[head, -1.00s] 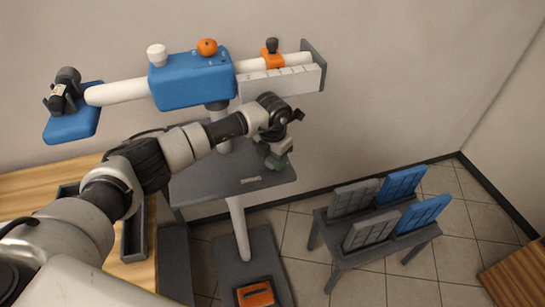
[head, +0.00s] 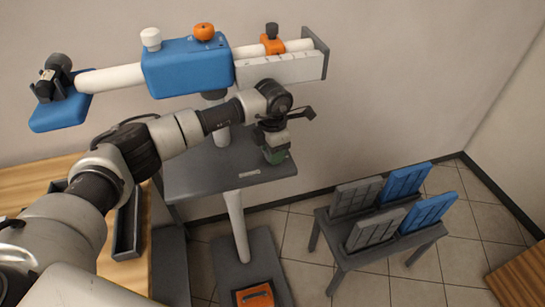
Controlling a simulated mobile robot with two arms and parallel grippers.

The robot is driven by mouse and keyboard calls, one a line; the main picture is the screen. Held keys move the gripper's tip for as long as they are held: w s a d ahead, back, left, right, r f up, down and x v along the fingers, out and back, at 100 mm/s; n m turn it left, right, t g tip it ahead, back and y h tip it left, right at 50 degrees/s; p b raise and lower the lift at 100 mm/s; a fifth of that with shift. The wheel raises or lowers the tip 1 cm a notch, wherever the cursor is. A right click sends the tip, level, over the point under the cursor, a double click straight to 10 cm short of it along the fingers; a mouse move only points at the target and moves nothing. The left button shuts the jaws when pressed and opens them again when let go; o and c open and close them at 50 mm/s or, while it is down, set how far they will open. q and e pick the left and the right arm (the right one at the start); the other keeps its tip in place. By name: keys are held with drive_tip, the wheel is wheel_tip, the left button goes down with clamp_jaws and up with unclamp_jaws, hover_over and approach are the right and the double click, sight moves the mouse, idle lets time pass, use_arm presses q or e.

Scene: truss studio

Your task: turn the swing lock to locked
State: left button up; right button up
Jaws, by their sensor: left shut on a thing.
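The stand's blue head box (head: 188,66) sits on a horizontal white tube in the head view. A white knob (head: 151,39) and an orange knob (head: 204,32) stand on its top. An orange clamp with a dark knob (head: 272,40) sits farther right on the tube. I cannot tell which of these is the swing lock. My left gripper (head: 275,151) points down over the right part of the grey shelf, below the tube and apart from the knobs. It is shut on a small green piece (head: 276,158), mostly hidden by the jaws. My right gripper is out of view.
A pale grey strip (head: 280,69) hangs along the tube. The grey shelf (head: 215,178) is mostly bare. A dark bench (head: 372,258) with grey and blue panels stands on the right. A wooden table (head: 35,185) lies at left, under my arm.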

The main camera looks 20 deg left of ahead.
use_arm(q)
drive_tip(key=m+b, duration=0.1)
drive_tip(key=m, duration=0.1)
drive_tip(key=m+b, duration=0.1)
drive_tip(key=b, duration=0.1)
drive_tip(key=shift+f+m, duration=0.2)
drive_tip(key=shift+m, duration=0.2)
drive_tip(key=m+b, duration=0.3)
drive_tip(key=shift+m, duration=0.3)
drive_tip(key=m+b, duration=0.2)
drive_tip(key=m, duration=0.1)
drive_tip(key=shift+w+r, duration=0.1)
drive_tip(key=shift+r, duration=0.05)
drive_tip(key=shift+r+m+b, duration=0.1)
drive_tip(key=shift+m+b, duration=0.55)
drive_tip(key=shift+m, duration=0.65)
drive_tip(key=o, duration=0.9)
